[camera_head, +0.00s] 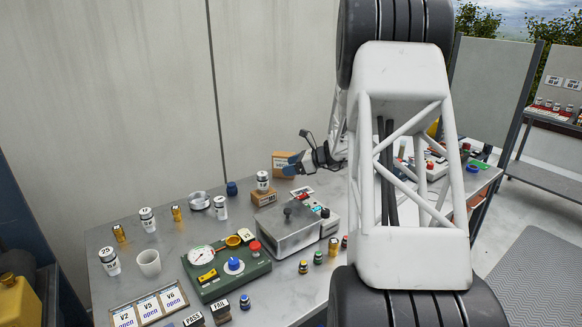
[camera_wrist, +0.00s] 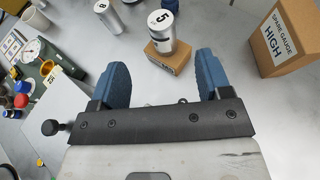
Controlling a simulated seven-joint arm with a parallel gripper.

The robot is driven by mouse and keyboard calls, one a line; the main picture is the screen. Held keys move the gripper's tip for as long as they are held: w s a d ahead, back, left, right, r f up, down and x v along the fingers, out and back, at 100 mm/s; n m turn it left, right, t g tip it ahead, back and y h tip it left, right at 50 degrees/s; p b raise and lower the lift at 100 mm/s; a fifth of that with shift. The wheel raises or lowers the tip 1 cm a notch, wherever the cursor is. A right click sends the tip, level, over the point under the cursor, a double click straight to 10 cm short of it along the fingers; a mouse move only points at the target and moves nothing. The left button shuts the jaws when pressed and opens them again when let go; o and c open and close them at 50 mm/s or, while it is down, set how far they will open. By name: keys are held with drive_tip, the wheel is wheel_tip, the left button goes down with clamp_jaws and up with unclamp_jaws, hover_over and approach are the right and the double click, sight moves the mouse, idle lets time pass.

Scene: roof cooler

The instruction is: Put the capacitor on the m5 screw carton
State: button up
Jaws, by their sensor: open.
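A small brown carton (camera_head: 264,198), whose print I cannot read, stands on the steel bench; it also shows in the wrist view (camera_wrist: 180,62). A silver cylindrical capacitor (camera_head: 263,183) with a white label stands upright on it; its top in the wrist view (camera_wrist: 161,20) reads 5. Other capacitors stand on the bench: one marked 25 (camera_head: 109,263), one towards the back left (camera_head: 148,221) and one left of the carton (camera_head: 221,209). My gripper (camera_head: 290,166) is open and empty, its blue fingers apart, above the bench near the carton.
A larger carton marked SPARE GAUGE HIGH (camera_wrist: 285,40) stands right of the small carton. A grey device (camera_head: 291,232) and a green gauge panel (camera_head: 228,270) occupy the bench front. A white cup (camera_head: 149,264) and brass parts (camera_head: 177,214) stand at the left.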

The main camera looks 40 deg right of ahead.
drive_tip(key=s+a+r+n+g+h, duration=0.15)
drive_tip(key=s+a+r+n, duration=0.35)
drive_tip(key=a, duration=0.5)
drive_tip(key=s+a+r+n+g, duration=0.2)
drive_tip(key=s+a+n+g, duration=0.15)
drive_tip(key=s+a, duration=0.45)
drive_tip(key=s+a+r+n+g+h, duration=0.15)
drive_tip(key=s+a+r+n, duration=0.3)
drive_tip(key=a, duration=0.65)
drive_tip(key=s+a+n+h, duration=0.2)
drive_tip(key=s+n, duration=0.3)
drive_tip(key=s, duration=0.3)
drive_tip(key=s+a+n+h, duration=0.2)
drive_tip(key=s+a+n, duration=0.2)
drive_tip(key=s, duration=0.5)
drive_tip(key=s+a+f+n+g+h, duration=0.1)
drive_tip(key=s+a+n+h, duration=0.1)
drive_tip(key=s+a+n, duration=0.3)
drive_tip(key=s, duration=0.4)
drive_tip(key=shift+s+a+n, duration=0.15)
drive_tip(key=shift+s+n, duration=0.1)
drive_tip(key=shift+n, duration=0.05)
